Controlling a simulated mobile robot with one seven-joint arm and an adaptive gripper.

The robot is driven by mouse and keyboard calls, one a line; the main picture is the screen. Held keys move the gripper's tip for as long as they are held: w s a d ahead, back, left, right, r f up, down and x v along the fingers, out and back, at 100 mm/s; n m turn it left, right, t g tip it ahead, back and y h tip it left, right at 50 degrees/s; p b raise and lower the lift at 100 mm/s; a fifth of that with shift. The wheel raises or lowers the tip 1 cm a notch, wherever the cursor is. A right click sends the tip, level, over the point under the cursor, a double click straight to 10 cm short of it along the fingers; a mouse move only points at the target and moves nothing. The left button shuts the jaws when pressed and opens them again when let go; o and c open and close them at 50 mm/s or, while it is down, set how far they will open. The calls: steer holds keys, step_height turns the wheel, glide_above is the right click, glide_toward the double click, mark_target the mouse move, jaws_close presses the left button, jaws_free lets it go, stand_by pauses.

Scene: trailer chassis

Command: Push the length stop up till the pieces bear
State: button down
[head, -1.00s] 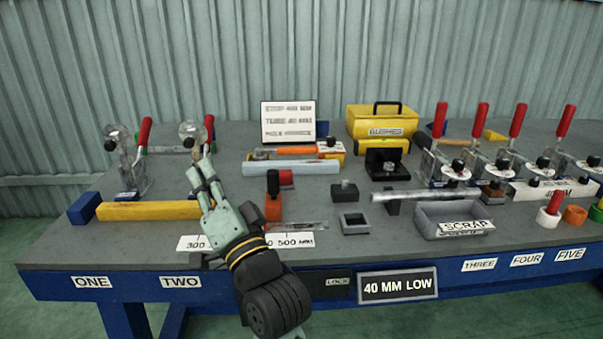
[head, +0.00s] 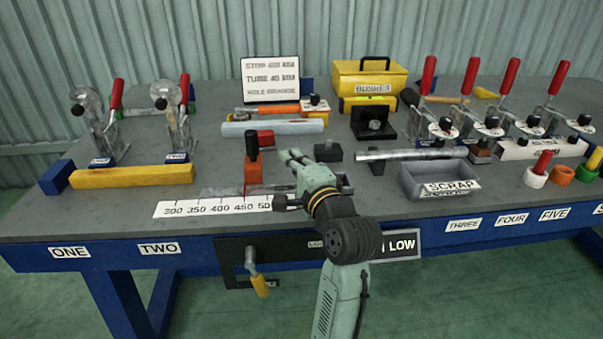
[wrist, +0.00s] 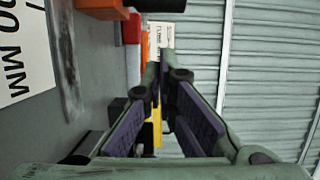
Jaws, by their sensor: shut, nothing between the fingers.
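The length stop (head: 253,176), an orange-red upright block with a black knob, stands behind the scale strip (head: 215,207). A yellow bar (head: 135,177) lies to its left, its left end against a blue block (head: 57,177). A clear gap shows between the bar's right end and the stop. My gripper (head: 286,157) is shut and empty, just right of the stop; I see no clear contact. In the wrist view my fingertips (wrist: 158,76) are close together, with an orange block (wrist: 98,8), apparently the stop, at the top edge.
A lever with a yellow handle (head: 258,284) hangs at the bench front. Two toggle clamps (head: 175,125) stand behind the bar. Right of my gripper are a steel tube (head: 410,154) and the grey scrap tray (head: 438,181). A sign (head: 270,80) stands behind.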

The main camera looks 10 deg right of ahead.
steer(key=w+a, duration=0.3)
steer(key=shift+w+p, duration=0.2)
steer(key=shift+p, duration=0.2)
steer(key=shift+w+a, duration=0.4)
steer(key=shift+a, duration=0.25)
steer(key=a+p, duration=0.6)
steer(key=a, duration=1)
steer(key=shift+d, duration=0.15)
